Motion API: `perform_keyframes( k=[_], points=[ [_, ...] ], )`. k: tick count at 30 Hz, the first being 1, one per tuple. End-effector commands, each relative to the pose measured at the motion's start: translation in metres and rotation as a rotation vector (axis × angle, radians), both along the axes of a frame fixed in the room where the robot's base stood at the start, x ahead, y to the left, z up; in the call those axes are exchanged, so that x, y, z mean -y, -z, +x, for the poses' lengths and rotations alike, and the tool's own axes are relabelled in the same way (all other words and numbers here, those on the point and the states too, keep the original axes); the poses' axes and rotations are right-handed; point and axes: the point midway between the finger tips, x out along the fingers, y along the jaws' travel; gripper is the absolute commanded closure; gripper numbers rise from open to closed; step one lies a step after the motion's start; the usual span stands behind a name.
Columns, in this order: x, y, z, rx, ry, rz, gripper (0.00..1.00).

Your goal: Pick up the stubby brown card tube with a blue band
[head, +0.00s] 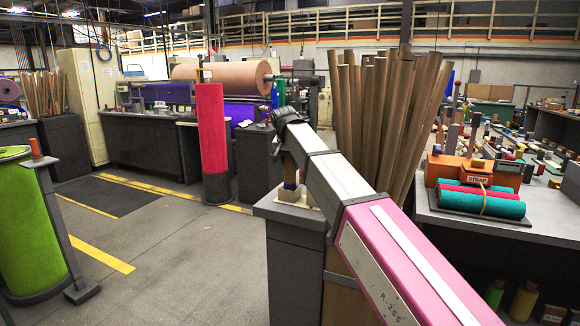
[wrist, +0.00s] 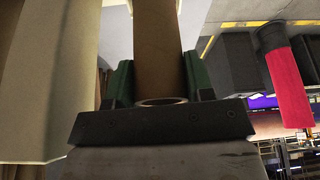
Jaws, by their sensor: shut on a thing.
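The stubby brown card tube (wrist: 158,45) is between the green finger pads of my gripper (wrist: 156,78) in the wrist view. The pads touch both its sides, and its near open end shows close to the palm. In the head view a small part of the tube (head: 290,174) shows below my arm, with a dark blue band near its lower part. My gripper itself is mostly hidden there behind my arm. I cannot tell whether the tube touches the surface under it.
A grey cabinet (head: 295,238) stands below the tube. Tall card tubes (head: 385,110) rise close to the right of my arm. A red felt roll (head: 212,130) stands upright at left. A bench (head: 465,222) at right holds strapped felt rolls (head: 480,200).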

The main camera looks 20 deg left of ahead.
Motion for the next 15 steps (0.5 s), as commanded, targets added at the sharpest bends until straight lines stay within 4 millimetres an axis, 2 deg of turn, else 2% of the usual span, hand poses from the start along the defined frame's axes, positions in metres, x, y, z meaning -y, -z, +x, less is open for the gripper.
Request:
perform_keyframes(
  k=[15],
  points=[
    [-0.001,-0.082,0.001,0.002,0.001,0.001,0.9]
  ],
)
